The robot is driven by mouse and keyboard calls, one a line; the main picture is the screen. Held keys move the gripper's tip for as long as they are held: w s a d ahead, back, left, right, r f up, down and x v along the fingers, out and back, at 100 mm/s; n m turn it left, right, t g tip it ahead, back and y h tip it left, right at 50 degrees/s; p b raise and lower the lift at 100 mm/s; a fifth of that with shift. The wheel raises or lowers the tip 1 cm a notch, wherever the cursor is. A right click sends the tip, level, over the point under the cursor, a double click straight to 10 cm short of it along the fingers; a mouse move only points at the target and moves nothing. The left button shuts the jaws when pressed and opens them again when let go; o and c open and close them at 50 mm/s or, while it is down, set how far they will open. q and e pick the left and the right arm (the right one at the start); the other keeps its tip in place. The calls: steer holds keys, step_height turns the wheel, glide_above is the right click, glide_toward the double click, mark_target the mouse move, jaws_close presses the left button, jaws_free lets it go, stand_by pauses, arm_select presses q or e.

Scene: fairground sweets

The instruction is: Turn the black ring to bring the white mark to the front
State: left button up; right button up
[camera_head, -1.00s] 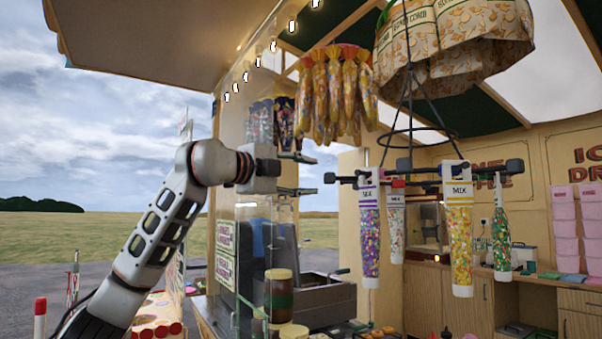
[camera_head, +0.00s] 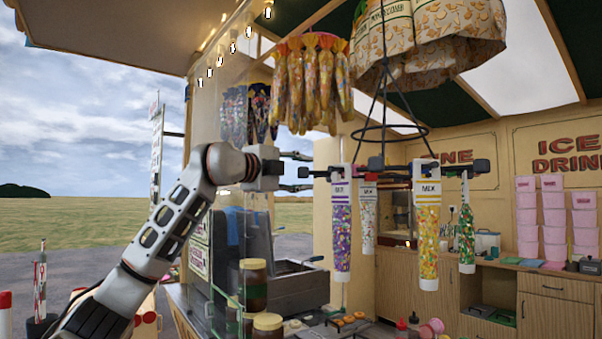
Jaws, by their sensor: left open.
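A black ring (camera_head: 390,133) hangs on thin black rods under the round display of paper bags. Below it, dark arms with black end blocks (camera_head: 480,166) carry hanging tubes of sweets, including a purple mix tube (camera_head: 341,222) and an orange-and-yellow mix tube (camera_head: 428,232). I cannot make out the white mark. My left gripper (camera_head: 311,172) is open and points right, one finger above the other. The leftmost end block (camera_head: 307,171) appears between its fingertips; I cannot tell whether they touch. My right gripper is not in view.
A glass panel and brown jars (camera_head: 253,287) stand below my left gripper. Bags of sweets (camera_head: 312,85) hang just above it. A wooden counter with pink tubs (camera_head: 527,215) lies at the right. Open grass is at the left.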

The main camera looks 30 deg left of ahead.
mark_target(373, 164)
arm_select(q)
steer(key=c, duration=0.8)
steer(key=shift+s+d+f+b, duration=0.15)
steer(key=shift+s+d+b, duration=0.4)
steer(key=shift+s+d, duration=0.1)
steer(key=shift+s+d+b, duration=0.5)
steer(key=shift+s+d, duration=0.7)
steer(key=shift+d, duration=0.75)
steer(key=shift+s+d+b, duration=0.5)
steer(key=shift+s+d, duration=0.65)
steer(key=shift+d, duration=0.85)
steer(key=shift+s+d+b, duration=0.5)
steer(key=shift+s+d, duration=0.7)
steer(key=shift+d, duration=0.75)
steer(key=shift+s+d+b, duration=0.15)
steer(key=shift+d+b, duration=0.3)
steer(key=shift+d, duration=1.7)
steer(key=shift+s+d+b, duration=0.1)
steer(key=shift+d+b, duration=0.35)
steer(key=shift+d, duration=1.65)
